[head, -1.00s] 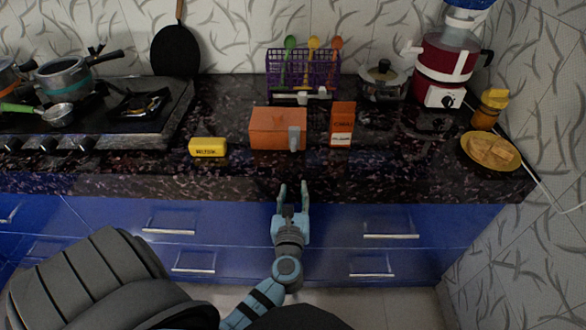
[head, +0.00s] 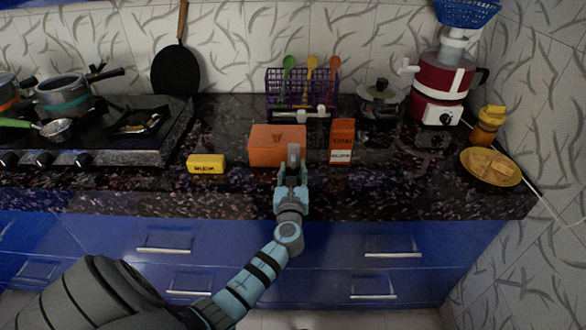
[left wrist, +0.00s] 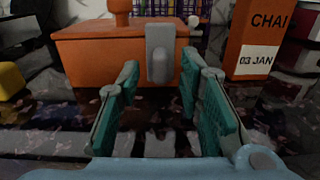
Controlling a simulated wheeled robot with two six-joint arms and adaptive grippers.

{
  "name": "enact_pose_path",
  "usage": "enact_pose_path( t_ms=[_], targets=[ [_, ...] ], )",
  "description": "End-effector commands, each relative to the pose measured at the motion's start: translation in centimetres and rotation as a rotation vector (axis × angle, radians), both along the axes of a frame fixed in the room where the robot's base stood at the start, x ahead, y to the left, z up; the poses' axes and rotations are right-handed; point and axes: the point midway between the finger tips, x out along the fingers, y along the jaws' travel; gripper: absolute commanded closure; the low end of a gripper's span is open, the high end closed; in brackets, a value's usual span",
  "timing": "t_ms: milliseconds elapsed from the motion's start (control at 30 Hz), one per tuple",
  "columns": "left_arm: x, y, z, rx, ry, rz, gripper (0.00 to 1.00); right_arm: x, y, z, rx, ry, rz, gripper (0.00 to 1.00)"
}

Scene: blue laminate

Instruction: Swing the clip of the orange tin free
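The orange tin (head: 265,146) is a box near the front of the dark counter. Its grey clip (head: 293,152) stands upright against the right part of its front face. My left gripper (head: 292,169) is just in front of the clip. In the left wrist view its teal-padded fingers (left wrist: 160,78) are spread either side of the clip's line, with gaps on both sides. I cannot tell whether the tips reach past it. My right gripper is not in view.
An orange CHAI box (head: 342,140) stands close to the right of the tin. A yellow block (head: 206,164) lies to the left. Behind are a purple rack (head: 275,88) with spoons and a lidded pot (head: 380,98). A yellow plate (head: 468,166) sits far right.

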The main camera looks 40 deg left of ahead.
Motion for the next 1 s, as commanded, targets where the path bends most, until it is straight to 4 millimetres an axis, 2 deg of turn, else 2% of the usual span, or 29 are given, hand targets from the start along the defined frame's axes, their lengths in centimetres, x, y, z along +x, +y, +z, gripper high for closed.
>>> enact_pose_path(
  t_ms=[200,567,800,1000],
  targets=[
    [1.7,1.3,-0.1,0.001,0.0,0.0,0.67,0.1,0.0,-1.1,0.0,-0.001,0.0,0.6],
    [2.1,1.5,0.0,0.001,0.001,0.0,0.67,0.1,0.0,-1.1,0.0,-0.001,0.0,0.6],
    [2.1,1.5,0.0,0.001,0.001,0.0,1.0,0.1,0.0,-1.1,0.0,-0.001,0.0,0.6],
    [2.1,1.5,0.0,0.001,0.001,0.0,1.0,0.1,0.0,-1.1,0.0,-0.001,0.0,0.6]
  ],
)
